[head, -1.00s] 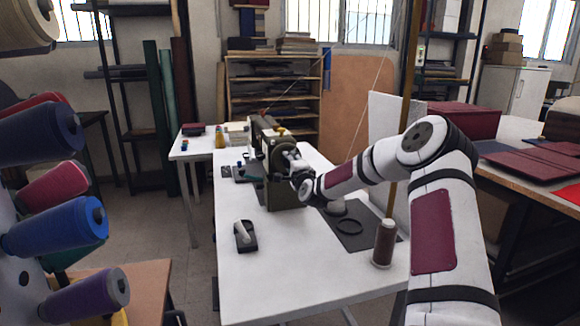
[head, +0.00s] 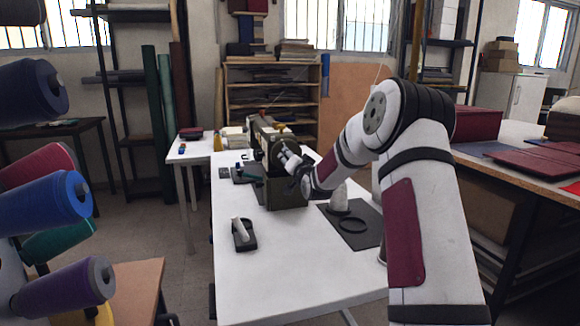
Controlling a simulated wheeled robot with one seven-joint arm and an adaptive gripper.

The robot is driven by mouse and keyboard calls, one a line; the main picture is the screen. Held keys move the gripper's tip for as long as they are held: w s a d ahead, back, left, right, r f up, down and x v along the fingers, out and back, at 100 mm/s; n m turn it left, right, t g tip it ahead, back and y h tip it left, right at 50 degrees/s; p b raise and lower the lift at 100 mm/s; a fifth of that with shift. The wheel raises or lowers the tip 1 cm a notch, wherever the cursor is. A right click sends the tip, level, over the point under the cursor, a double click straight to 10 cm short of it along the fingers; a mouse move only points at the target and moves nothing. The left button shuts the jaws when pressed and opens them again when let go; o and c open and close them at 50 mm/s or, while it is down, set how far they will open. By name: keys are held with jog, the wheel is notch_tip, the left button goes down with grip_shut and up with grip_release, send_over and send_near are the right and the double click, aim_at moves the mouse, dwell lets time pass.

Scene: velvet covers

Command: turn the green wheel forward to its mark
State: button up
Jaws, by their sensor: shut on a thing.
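A dark olive-green sewing machine (head: 284,194) stands on the white table. Its round wheel (head: 277,151) is on the end facing me, small and mostly covered by my gripper. My gripper (head: 287,158) reaches the wheel from the right and is shut on it, at its near side. The fingertips are too small to make out in detail. I cannot see the mark or the wheel's exact angle.
A black-based tool with a pale handle (head: 242,232) lies at the table's front left. A grey cone (head: 339,197) and a black ring (head: 352,224) are on a dark mat (head: 366,233). Thread spools (head: 45,203) crowd the left edge.

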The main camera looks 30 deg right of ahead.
jog(key=shift+f+n+b, duration=0.15)
jog(key=shift+n+b, duration=1.6)
jog(key=shift+n, duration=0.45)
jog(key=o, duration=1.2)
jog(key=shift+c, duration=0.2)
jog(key=shift+s, duration=0.1)
jog(key=v, duration=1.2)
jog(key=shift+a, duration=0.1)
